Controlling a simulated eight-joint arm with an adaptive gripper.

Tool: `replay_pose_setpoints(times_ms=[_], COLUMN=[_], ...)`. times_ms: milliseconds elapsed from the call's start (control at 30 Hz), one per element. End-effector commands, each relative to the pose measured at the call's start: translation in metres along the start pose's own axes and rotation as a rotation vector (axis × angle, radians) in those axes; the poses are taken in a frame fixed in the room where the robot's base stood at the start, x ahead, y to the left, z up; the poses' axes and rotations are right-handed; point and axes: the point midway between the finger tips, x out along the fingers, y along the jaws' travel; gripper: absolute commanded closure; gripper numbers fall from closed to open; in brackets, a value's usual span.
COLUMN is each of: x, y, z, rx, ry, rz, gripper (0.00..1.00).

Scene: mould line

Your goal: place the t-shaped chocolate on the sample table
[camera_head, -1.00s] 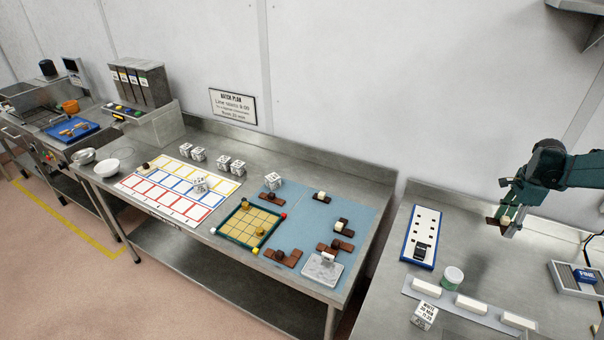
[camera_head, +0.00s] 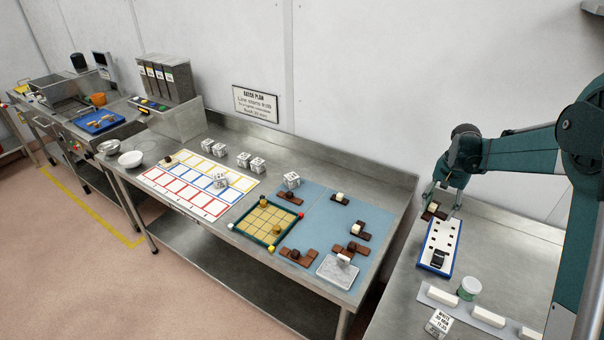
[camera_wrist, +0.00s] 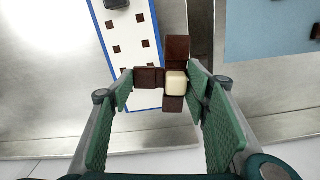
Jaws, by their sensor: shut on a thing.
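My gripper (camera_head: 440,207) is shut on a dark brown T-shaped chocolate (camera_wrist: 177,48) with a cream cube on top. In the wrist view the chocolate sits between the green finger pads, three blocks in a row with one block out to the left. In the head view the held chocolate (camera_head: 430,215) is small and partly hidden by the fingers, above the far end of a white, blue-edged board on the right steel table (camera_head: 400,318). No label marks which surface is the sample table.
Left across a gap, a blue mat (camera_head: 318,207) holds several chocolates and a grey slab (camera_head: 338,274).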

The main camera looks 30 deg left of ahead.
Motion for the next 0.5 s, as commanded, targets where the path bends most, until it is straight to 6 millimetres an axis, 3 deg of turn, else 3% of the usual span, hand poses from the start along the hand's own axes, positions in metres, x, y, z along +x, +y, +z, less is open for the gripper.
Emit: replay_pose_setpoints(times_ms=[100, 500], x=[0.000, -0.001], y=[-0.037, -0.146], z=[0.019, 0.091], rx=[-0.150, -0.656], ry=[0.000, 0.000], rz=[0.000, 0.000], gripper=[0.69, 0.69])
